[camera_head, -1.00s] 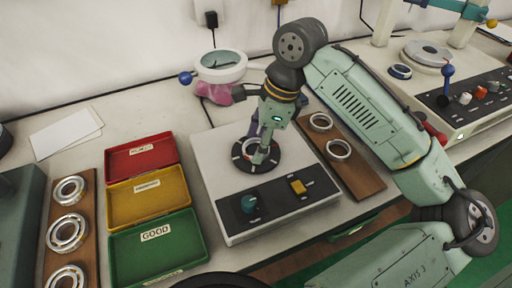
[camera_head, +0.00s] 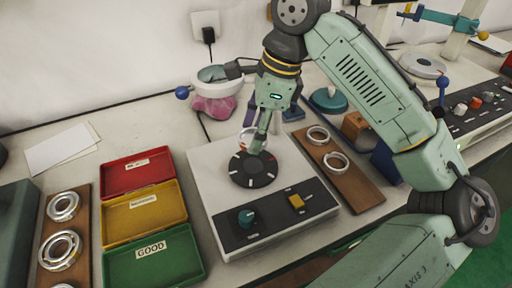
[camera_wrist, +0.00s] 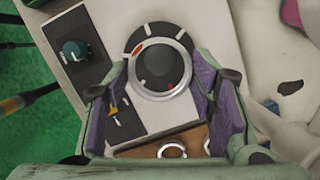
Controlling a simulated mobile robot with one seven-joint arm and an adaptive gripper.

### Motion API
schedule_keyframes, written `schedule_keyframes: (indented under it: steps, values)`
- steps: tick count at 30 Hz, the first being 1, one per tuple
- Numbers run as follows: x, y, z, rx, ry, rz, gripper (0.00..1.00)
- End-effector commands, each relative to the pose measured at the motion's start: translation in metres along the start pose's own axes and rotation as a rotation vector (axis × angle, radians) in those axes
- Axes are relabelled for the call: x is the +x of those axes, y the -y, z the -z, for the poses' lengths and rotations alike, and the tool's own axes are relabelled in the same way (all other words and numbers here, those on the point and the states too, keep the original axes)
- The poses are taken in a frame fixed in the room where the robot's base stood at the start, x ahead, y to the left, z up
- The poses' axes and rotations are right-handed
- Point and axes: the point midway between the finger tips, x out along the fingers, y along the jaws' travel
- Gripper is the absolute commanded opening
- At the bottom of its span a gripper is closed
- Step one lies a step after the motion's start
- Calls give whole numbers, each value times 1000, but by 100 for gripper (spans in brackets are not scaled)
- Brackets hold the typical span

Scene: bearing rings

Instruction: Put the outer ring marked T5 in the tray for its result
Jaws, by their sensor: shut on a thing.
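My gripper (camera_head: 256,146) is shut on an outer ring (camera_head: 243,137) and holds it above the black round plate (camera_head: 253,182) of the grey tester. In the wrist view the bright ring (camera_wrist: 165,96) sits between the purple finger pads of my gripper (camera_wrist: 163,72). No T5 marking is readable on it. Three trays stand left of the tester: a red one (camera_head: 118,182), a yellow one (camera_head: 122,225) and a green one (camera_head: 180,267) labelled GOOD. The red and yellow labels are too small to read. All three look empty.
The tester has a teal knob (camera_head: 246,217) and a yellow button (camera_head: 296,201). A wooden board (camera_head: 358,188) with two rings lies right of it. Another board (camera_head: 83,205) with several bearings lies left of the trays. A magnifier (camera_head: 215,75) stands behind.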

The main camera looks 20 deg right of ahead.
Motion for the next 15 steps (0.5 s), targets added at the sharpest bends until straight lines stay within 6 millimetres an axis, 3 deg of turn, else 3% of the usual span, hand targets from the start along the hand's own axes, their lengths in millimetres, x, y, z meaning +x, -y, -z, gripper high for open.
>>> schedule_keyframes:
  steps: [6, 15]
  values:
    - [-27, 0, -8, 0, 1, 0, 16]
    - [-44, 0, -12, 0, 1, 0, 16]
